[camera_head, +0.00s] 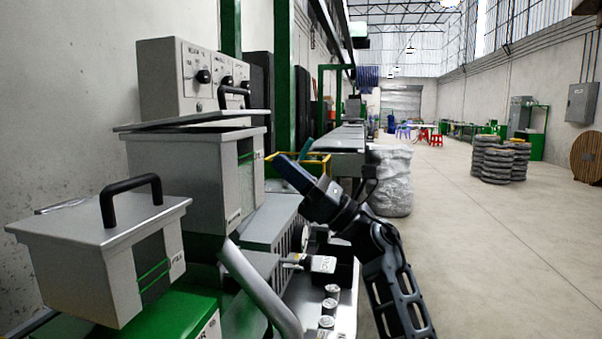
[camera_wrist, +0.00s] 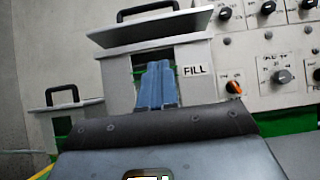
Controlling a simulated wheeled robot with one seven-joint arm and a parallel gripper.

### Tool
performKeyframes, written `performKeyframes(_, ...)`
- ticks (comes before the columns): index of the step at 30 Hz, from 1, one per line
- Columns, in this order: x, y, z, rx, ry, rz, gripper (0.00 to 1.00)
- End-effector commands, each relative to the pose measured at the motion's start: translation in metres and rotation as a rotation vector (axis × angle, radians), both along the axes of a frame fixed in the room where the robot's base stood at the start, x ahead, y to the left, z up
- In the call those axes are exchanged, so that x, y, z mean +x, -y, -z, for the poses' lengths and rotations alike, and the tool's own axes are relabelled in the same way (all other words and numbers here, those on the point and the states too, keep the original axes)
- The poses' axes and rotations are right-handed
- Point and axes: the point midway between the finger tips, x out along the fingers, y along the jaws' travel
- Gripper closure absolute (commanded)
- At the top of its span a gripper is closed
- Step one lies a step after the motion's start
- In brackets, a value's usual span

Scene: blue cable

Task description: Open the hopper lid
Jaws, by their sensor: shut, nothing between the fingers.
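The far hopper (camera_head: 195,180) is a grey box with a front window. Its grey lid (camera_head: 190,120) with a black handle (camera_head: 234,92) sits tilted, with a dark gap under it. In the wrist view the same lid (camera_wrist: 150,30) slants above the hopper marked FILL (camera_wrist: 194,71). My gripper (camera_head: 280,163) is to the right of this hopper in the head view, apart from the handle. In the wrist view its blue fingers (camera_wrist: 157,84) are together and empty, below the lid and in front of the window.
A nearer hopper (camera_head: 90,270) has its lid (camera_head: 110,220) down, with a black handle (camera_head: 130,190). A control panel with knobs (camera_head: 190,75) stands behind the far hopper. A grey curved tube (camera_head: 258,290) rises in front. Open floor (camera_head: 480,230) lies to the right.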

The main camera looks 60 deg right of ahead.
Motion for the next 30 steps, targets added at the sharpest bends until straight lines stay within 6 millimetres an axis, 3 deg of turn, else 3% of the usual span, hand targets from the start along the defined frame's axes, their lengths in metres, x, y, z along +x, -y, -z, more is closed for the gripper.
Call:
performKeyframes(7, 0.036, -0.014, -0.033, 0.000, 0.001, -0.002, 1.00)
performKeyframes(13, 0.036, -0.013, -0.059, 0.000, 0.001, 0.001, 1.00)
performKeyframes(30, 0.037, -0.013, -0.068, 0.001, 0.000, 0.000, 1.00)
